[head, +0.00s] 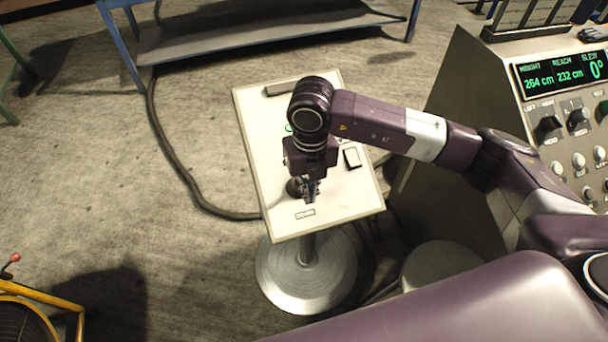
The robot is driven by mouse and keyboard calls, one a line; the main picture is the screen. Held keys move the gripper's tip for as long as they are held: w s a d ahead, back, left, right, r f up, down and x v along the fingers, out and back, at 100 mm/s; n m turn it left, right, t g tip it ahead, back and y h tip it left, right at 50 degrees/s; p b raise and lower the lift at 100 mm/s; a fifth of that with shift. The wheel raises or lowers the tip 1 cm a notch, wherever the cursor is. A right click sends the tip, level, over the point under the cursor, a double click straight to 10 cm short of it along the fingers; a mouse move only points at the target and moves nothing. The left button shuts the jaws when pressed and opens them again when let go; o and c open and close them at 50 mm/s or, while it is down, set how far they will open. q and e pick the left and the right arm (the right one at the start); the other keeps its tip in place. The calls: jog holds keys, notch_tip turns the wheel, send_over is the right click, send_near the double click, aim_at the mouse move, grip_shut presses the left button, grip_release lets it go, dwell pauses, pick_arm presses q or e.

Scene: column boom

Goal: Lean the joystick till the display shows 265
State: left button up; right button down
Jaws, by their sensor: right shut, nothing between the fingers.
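The display (562,75) at the right edge reads height 264 cm, reach 232 cm and slew 0° in green. My right gripper (311,198) is shut and points down over the lower middle of a pale panel (261,150) on a pedestal. A dark round part of the joystick (293,187) shows just left of the fingers. The rest of the joystick is hidden behind the gripper, so I cannot tell its lean or whether the fingers touch it. My left gripper is out of view.
The panel has a small label (305,214) near its front edge and a rocker switch (352,158) on its right. A grey console (470,100) with several knobs stands at right. A cable (170,140) crosses the floor; floor left of the pedestal is otherwise open.

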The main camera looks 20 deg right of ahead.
notch_tip(320, 180, up, 6)
jog(key=p, duration=0.3)
jog(key=shift+r, duration=0.25)
dwell(0.3)
